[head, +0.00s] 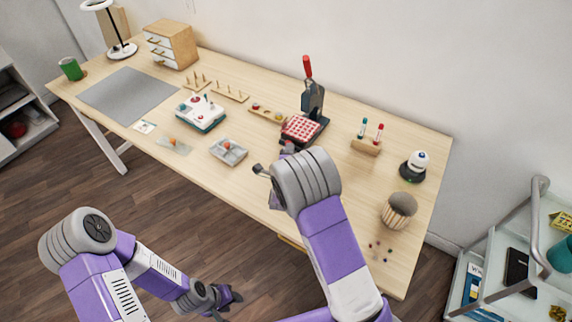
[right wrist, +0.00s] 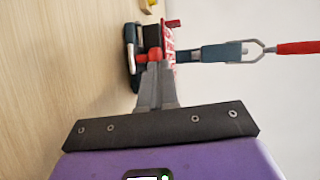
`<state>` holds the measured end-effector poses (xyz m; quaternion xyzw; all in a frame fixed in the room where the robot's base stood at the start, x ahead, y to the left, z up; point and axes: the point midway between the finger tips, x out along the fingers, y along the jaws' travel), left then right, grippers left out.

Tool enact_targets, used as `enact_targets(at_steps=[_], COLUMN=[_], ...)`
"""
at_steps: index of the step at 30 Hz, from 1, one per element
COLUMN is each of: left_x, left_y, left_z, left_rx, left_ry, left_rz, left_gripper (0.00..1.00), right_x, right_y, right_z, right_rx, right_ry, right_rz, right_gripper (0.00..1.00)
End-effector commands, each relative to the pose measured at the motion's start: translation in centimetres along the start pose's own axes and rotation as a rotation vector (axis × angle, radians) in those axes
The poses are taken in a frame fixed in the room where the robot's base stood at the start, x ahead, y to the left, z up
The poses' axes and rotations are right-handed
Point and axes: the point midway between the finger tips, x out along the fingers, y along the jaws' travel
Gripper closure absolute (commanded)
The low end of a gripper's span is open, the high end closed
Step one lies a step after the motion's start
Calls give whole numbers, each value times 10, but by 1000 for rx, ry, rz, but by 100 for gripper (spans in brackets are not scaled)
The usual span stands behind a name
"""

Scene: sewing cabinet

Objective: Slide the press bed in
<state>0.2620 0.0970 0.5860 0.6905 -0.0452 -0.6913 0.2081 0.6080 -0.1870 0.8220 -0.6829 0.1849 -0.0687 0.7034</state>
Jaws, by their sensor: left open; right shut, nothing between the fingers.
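The press (head: 314,100) stands on the table with its red-tipped lever raised; it also shows sideways in the right wrist view (right wrist: 222,52). The press bed (head: 300,128), covered in red-and-white check, sticks out in front of the post; its edge shows in the right wrist view (right wrist: 169,38). My right gripper (right wrist: 154,62) is shut and empty, its tips at a red knob on the bed's front. I cannot tell whether they touch it. In the head view my wrist mostly hides these fingers. My left gripper (head: 230,297) is open and empty, low beside the table's front edge.
Left of the press are a strip with small round pieces (head: 268,114), a grey tray (head: 228,150) and a white-and-green box (head: 201,113). To its right are a wooden rack (head: 366,146), a white-and-black device (head: 415,166) and a ribbed pot (head: 398,211).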

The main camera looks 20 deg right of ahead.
Motion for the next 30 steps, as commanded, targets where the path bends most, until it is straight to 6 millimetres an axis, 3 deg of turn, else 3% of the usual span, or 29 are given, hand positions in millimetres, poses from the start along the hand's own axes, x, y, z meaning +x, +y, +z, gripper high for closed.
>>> enact_targets(at_steps=[5,12,18,30], left_x=[7,-4,-7,-8], left_y=[-3,2,3,3], left_z=[0,0,0,1], left_rx=[0,0,0,0], left_ry=[0,0,0,-1], left_rz=[0,0,0,0], left_gripper=[57,57,57,57], right_x=[-28,-84,-116,-128], right_y=[0,-2,-1,-1], right_z=[16,16,15,15], right_rx=[-2,-6,-4,-4], right_ry=[-25,-27,-26,-25], right_rz=[2,7,6,4], right_gripper=[100,100,100,100])
